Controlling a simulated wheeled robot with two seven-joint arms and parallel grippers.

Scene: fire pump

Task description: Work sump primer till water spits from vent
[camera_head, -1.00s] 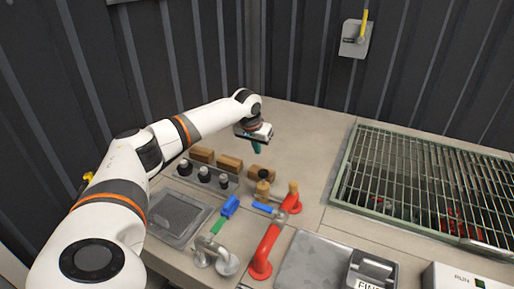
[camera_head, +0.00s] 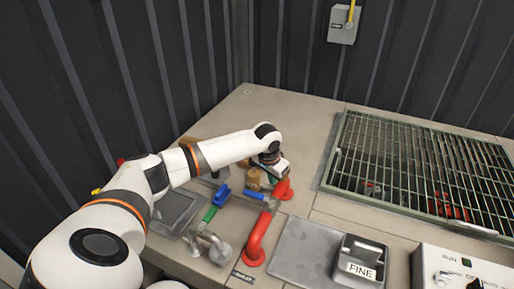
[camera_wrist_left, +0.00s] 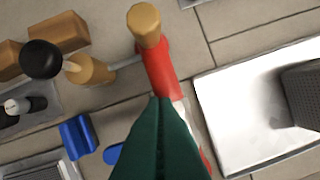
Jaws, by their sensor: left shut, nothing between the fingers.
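My left gripper (camera_head: 270,180) is over the brass and red fittings on the bench, its green fingers together and empty. In the left wrist view the shut fingers (camera_wrist_left: 160,105) overlap the red pipe (camera_wrist_left: 160,70), which has a brass-coloured cap (camera_wrist_left: 145,22). Contact cannot be told. A brass-coloured pump body (camera_wrist_left: 90,70) with a black ball knob (camera_wrist_left: 41,59) stands beside the pipe. In the head view the pump body (camera_head: 254,181) shows partly, left of the gripper. The cap and knob are hidden there. No water shows. My right gripper is not in view.
Blue (camera_head: 222,193) and green (camera_head: 209,214) valve handles and a bent grey pipe (camera_head: 216,250) stand in front. Wooden blocks (camera_wrist_left: 72,33) lie beside the pump. A grating (camera_head: 420,165) lies at right.

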